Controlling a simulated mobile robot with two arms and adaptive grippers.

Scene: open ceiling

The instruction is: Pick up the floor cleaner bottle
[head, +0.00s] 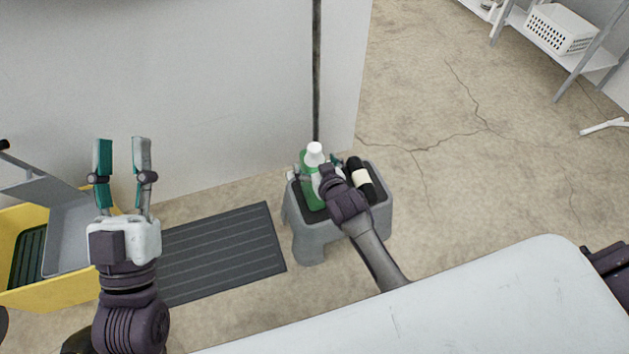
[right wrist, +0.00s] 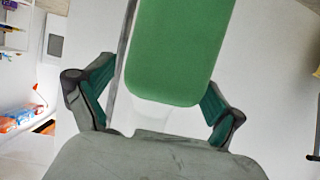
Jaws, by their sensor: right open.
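The floor cleaner bottle, green with a white cap (head: 312,192), stands on a grey step stool (head: 310,236) in the head view. My right gripper (head: 318,168) is at the bottle, partly covering it. In the right wrist view the green bottle body (right wrist: 178,50) lies between the two spread fingers of my right gripper (right wrist: 158,88). The fingers look open, with a gap beside the bottle on the left; contact on the right cannot be told. My left gripper (head: 122,152) is open and empty, well to the left of the stool.
A dark bottle with a cream label (head: 362,178) is on the stool, just right of my right gripper. A white wall (head: 220,90) rises behind. A dark ribbed mat (head: 225,250) and a yellow bucket (head: 60,292) are left. The floor (head: 440,190) right of the stool is clear.

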